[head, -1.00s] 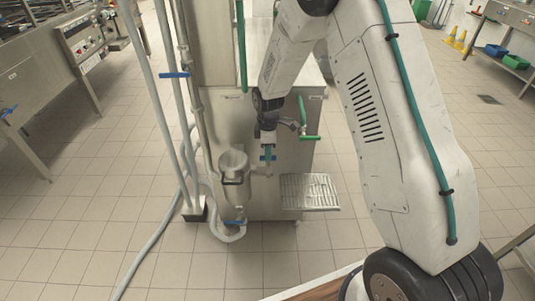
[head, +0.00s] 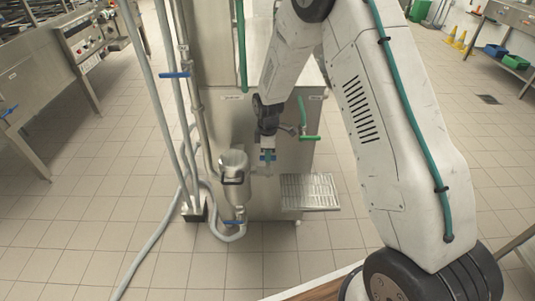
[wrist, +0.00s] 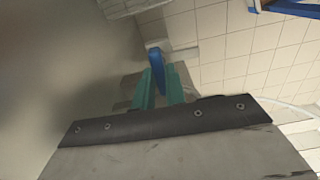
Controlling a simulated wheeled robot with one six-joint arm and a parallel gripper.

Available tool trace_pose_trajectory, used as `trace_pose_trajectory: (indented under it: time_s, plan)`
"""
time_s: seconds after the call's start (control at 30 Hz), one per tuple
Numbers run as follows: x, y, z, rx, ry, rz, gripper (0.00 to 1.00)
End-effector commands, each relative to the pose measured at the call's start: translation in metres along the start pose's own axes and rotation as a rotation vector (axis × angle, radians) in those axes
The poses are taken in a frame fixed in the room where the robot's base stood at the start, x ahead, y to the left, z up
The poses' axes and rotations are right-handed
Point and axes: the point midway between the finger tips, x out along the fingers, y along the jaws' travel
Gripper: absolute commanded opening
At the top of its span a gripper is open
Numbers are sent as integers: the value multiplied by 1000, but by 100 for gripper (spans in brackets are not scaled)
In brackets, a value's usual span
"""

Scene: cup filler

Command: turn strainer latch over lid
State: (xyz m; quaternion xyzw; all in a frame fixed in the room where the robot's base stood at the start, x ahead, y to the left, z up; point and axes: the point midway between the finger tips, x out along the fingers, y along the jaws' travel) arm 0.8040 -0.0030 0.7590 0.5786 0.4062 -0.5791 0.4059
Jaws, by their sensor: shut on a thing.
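The strainer (head: 233,162) is an upright steel cylinder at the left front of the steel cabinet in the head view. A dark loop (head: 232,179) sits on its near side; I cannot tell if this is the latch. My gripper (head: 267,156) is to the right of the strainer, apart from its body. In the wrist view my gripper (wrist: 158,88) has its green fingers shut on a blue lever (wrist: 156,60), which sticks out past the fingertips. A pale fitting shows behind the lever. The lid's fit cannot be made out.
A steel drip grate (head: 309,190) juts out right of my gripper. Blue-handled valves sit on the pipes above (head: 175,75) and below the strainer (head: 233,221). A green handle (head: 305,137) is close to my wrist. A grey hose (head: 150,240) runs over the floor.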

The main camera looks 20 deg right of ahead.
Motion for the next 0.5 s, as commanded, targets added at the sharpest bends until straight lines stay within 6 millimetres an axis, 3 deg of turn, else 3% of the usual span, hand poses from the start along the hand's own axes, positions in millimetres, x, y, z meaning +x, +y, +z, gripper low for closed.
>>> trace_pose_trajectory:
  time_s: [0.5]
  plan:
    - [-1,1,0,379,2,3,0]
